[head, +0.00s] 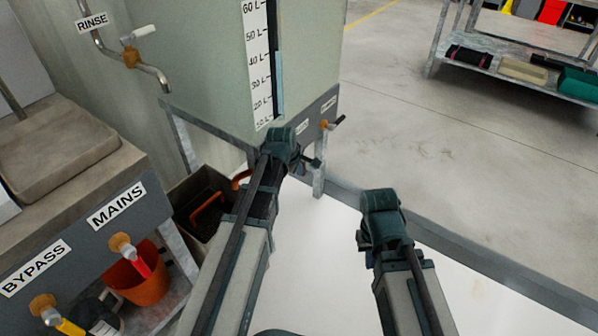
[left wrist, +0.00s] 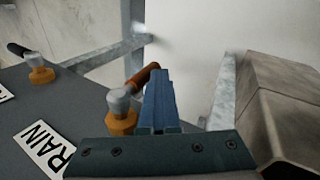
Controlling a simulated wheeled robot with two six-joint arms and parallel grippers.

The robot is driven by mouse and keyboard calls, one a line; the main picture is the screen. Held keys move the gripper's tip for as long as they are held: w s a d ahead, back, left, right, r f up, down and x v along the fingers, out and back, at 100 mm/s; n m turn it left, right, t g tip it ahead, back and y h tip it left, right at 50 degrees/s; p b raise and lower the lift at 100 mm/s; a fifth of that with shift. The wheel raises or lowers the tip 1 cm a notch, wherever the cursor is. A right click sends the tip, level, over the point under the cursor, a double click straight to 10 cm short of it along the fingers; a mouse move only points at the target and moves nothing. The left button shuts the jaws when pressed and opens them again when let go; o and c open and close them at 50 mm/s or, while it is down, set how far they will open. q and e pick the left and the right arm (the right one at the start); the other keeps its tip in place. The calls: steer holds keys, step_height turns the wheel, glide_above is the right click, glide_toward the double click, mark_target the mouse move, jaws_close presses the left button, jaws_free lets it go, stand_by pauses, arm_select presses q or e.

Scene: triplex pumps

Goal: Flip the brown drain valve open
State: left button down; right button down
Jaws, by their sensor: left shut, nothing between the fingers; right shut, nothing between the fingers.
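The brown drain valve shows in the left wrist view as a brown handle (left wrist: 142,80) on a grey stem and brass body. The handle points away from the panel, up and right in that view. The DRAIN label (left wrist: 44,150) is beside it, partly cut off. In the head view, a brown handle (head: 241,178) shows just left of my left gripper (head: 285,150), which hides the valve body. My left gripper's shut fingers (left wrist: 160,95) are close beside the handle's right side; I cannot tell whether they touch. My right gripper (head: 381,208) is shut and empty, apart from the tank.
The tank (head: 210,55) with its litre scale stands on a metal frame. A second valve with a black handle (head: 338,121) is on the same panel. A dark bin (head: 185,190) is below left. MAINS and BYPASS valves are at the left. Open floor (head: 440,150) lies right.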

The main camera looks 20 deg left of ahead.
mark_target(304, 167)
arm_select(q)
steer(key=w+t+b, duration=0.1)
steer(key=b, duration=0.1)
steer(key=w+f+t+h+b, duration=0.1)
steer(key=t+b, duration=0.1)
steer(key=b, duration=0.1)
steer(key=shift+w+d+f, duration=0.1)
steer(key=shift+w+d, duration=0.05)
steer(key=shift+d, duration=0.25)
steer(key=shift+w+d+t+h+b, duration=0.15)
steer(key=shift+w+t+h+b, duration=0.3)
steer(key=shift+t+b, duration=0.55)
steer(key=shift+w+d+r, duration=0.2)
steer(key=shift+w+r, duration=0.05)
steer(key=shift+w, duration=0.3)
steer(key=shift+s+f, duration=0.1)
